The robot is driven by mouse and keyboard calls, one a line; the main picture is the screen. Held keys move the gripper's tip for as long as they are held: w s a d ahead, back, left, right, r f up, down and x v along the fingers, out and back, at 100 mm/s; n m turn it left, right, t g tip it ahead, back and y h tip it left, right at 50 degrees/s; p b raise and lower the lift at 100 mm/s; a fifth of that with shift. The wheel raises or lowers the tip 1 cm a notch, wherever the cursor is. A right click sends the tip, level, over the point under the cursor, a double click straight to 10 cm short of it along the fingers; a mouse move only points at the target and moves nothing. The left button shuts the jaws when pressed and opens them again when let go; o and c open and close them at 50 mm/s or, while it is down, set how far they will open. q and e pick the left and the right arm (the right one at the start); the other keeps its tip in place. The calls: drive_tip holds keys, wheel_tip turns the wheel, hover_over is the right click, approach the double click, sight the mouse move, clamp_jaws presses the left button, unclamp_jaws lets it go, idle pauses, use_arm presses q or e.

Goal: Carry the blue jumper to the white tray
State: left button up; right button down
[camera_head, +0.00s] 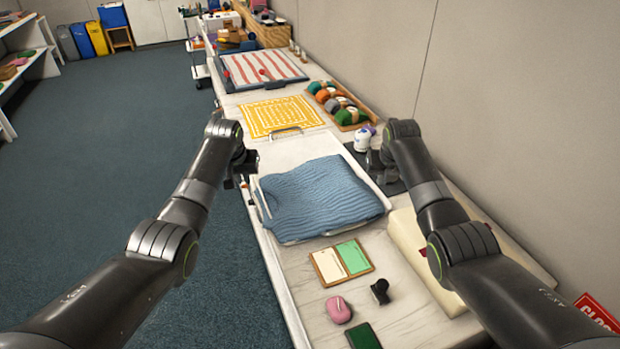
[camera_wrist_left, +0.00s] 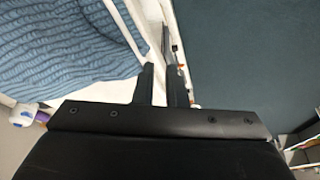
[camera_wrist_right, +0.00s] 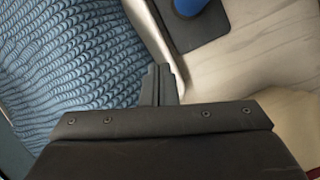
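The blue jumper (camera_head: 318,198) lies spread and rumpled over a shallow white tray (camera_head: 293,149), covering most of it. It also shows in the left wrist view (camera_wrist_left: 60,40) and the right wrist view (camera_wrist_right: 65,60). My left gripper (camera_head: 243,172) is by the tray's left side, fingers apart with nothing seen between them; the tray's white rim (camera_wrist_left: 122,30) passes beside them. My right gripper (camera_head: 376,168) is at the tray's right edge, beside the jumper. Its fingers (camera_wrist_right: 160,80) are close together in front of the tray rim; nothing is clearly seen between them.
A yellow patterned cloth (camera_head: 282,116) and a striped cloth (camera_head: 262,70) lie farther back. A crate of rolled items (camera_head: 341,105) and a white-and-blue object (camera_head: 364,137) stand along the right.

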use_arm(q)
drive_tip(key=shift+o, duration=0.9)
drive_tip(key=shift+a, duration=0.3)
use_arm(e)
drive_tip(key=c, duration=2.2)
unclamp_jaws()
drive_tip(key=shift+d+f, duration=0.1)
drive_tip(key=shift+d, duration=0.2)
drive_tip(key=c, duration=1.7)
unclamp_jaws()
use_arm(q)
drive_tip(key=v, duration=1.2)
use_arm(e)
drive_tip(key=v, duration=1.2)
use_arm(q)
drive_tip(key=shift+f, duration=0.1)
